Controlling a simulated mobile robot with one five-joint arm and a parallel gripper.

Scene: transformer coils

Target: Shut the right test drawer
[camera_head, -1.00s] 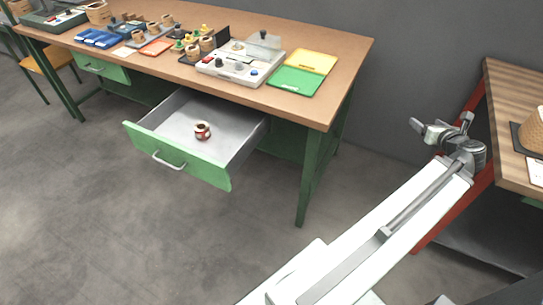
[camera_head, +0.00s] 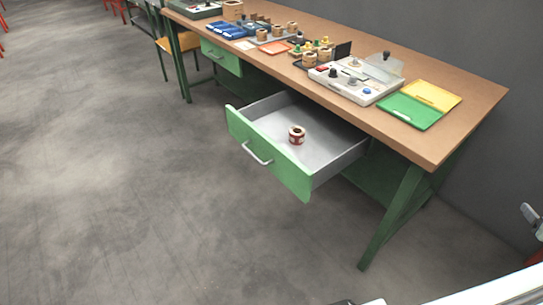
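The right test drawer (camera_head: 268,152) has a green front and a grey inside, and it stands pulled far out from under the bench. Its metal handle (camera_head: 257,154) is on the front face. A small red and cream coil (camera_head: 297,135) stands on the drawer's floor. My gripper (camera_head: 531,216) shows only in part at the right edge, well to the right of the drawer and apart from it. Its fingers are too cut off to judge their opening.
The wooden bench top (camera_head: 470,104) carries a test unit (camera_head: 352,82), green and yellow trays (camera_head: 410,110) and several coils. A green bench leg (camera_head: 392,218) stands right of the drawer. The left drawer (camera_head: 222,57) looks shut. The floor (camera_head: 150,190) before the drawer is clear.

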